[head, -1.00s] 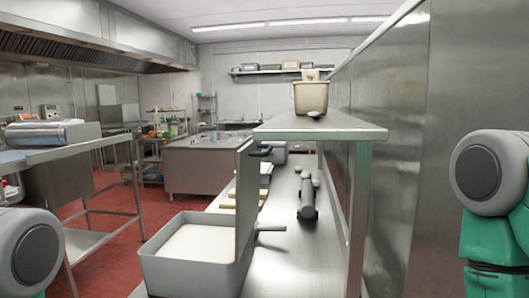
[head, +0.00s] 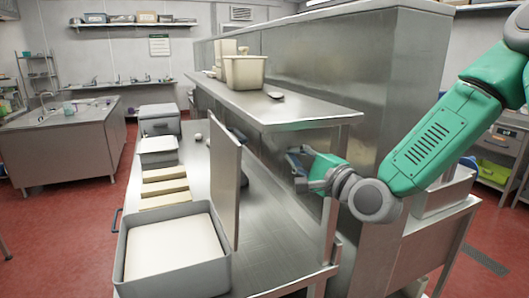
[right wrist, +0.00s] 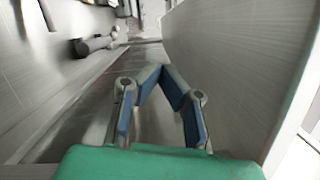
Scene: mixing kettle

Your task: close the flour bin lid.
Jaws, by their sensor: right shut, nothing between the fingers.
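The flour bin (head: 222,272) is a grey rectangular bin with pale flour inside, at the front of the steel counter in the head view. Its lid (head: 225,175) is a flat grey panel standing upright along the bin's right side, so the bin is open. My right gripper (head: 298,162) is to the right of the lid, apart from it, by the post under the upper shelf. In the right wrist view its blue-padded fingers (right wrist: 160,70) meet at the tips with nothing between them. My left gripper is not in view.
The upper shelf (head: 290,112) holds a beige container (head: 244,72) and hangs over the gripper's area. Its post (head: 328,225) stands close to my right gripper. Pale blocks (head: 164,186) and grey boxes (head: 160,120) lie behind the bin. Bare counter (head: 275,235) shows right of the lid.

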